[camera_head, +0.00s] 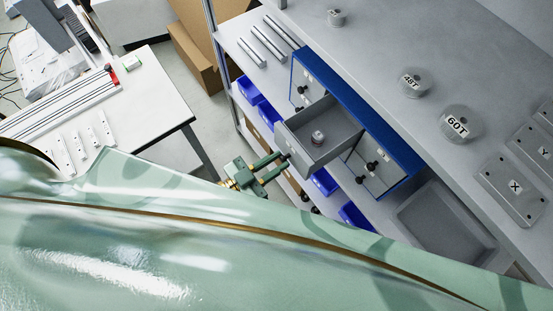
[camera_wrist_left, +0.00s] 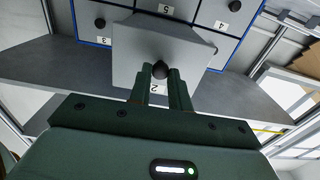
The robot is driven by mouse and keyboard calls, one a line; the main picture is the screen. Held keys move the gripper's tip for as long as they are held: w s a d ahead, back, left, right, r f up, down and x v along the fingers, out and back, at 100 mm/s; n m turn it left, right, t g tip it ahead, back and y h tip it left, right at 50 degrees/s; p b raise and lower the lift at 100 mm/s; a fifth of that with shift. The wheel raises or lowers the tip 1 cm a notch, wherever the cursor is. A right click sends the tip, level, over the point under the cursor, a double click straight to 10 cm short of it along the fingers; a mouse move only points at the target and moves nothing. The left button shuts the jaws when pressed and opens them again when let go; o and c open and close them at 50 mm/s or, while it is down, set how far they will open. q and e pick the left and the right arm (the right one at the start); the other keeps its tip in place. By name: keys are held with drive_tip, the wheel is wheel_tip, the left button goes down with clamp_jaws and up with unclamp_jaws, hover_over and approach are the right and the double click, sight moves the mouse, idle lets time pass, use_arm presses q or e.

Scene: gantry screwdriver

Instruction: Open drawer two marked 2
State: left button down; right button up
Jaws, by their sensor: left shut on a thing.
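The blue-edged drawer cabinet (camera_head: 366,110) stands on the shelf under the grey worktop in the head view. Its drawer marked 2 (camera_head: 297,149) is pulled well out, and a small metallic round part (camera_head: 318,137) sits inside. In the left wrist view the drawer front (camera_wrist_left: 132,62) faces me, with its label 2 (camera_wrist_left: 154,87) beside the black knob (camera_wrist_left: 160,68). My left gripper (camera_head: 284,160) is shut on this knob, one finger on each side. My right gripper is in neither view.
Other closed drawers with black knobs flank the open one. Blue bins (camera_head: 247,90) stand below. Gears marked 48T (camera_head: 412,83) and 60T (camera_head: 460,124) lie on the worktop. A white table (camera_head: 150,85) is at left, with open floor between.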

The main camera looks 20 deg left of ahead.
use_arm(q)
drive_tip(key=c, duration=1.3)
unclamp_jaws()
drive_tip(key=b+v, duration=0.1)
drive_tip(key=v, duration=1.5)
drive_tip(key=shift+s+a, duration=0.1)
drive_tip(key=shift+s, duration=0.05)
